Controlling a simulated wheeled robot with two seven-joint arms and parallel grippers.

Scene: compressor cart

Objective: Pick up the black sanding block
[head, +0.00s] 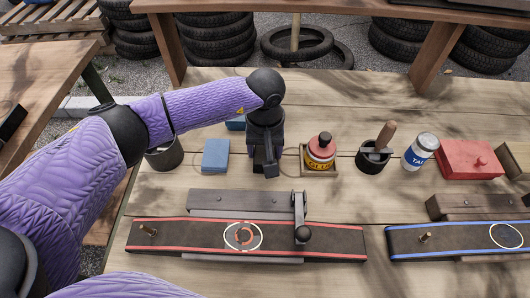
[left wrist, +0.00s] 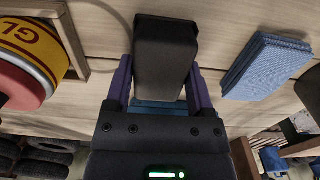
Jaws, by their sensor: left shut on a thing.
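The black sanding block (left wrist: 165,50) is between the two purple fingers of my left gripper (left wrist: 160,85) in the left wrist view. The gripper is shut on it. In the head view my left gripper (head: 265,165) points down over the table, between the blue pad and the glue tin. The dark block (head: 264,163) shows there only in part, mostly hidden by the gripper. I cannot tell whether it touches the table. My right gripper is in neither view.
A folded blue pad (head: 215,155) lies just left of the gripper. A glue tin (head: 320,150) in a wooden tray stands just right. A grey cup (head: 165,154), a black pot (head: 374,160), a talc bottle (head: 421,151) and a red box (head: 468,159) stand around. Belts (head: 180,236) lie in front.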

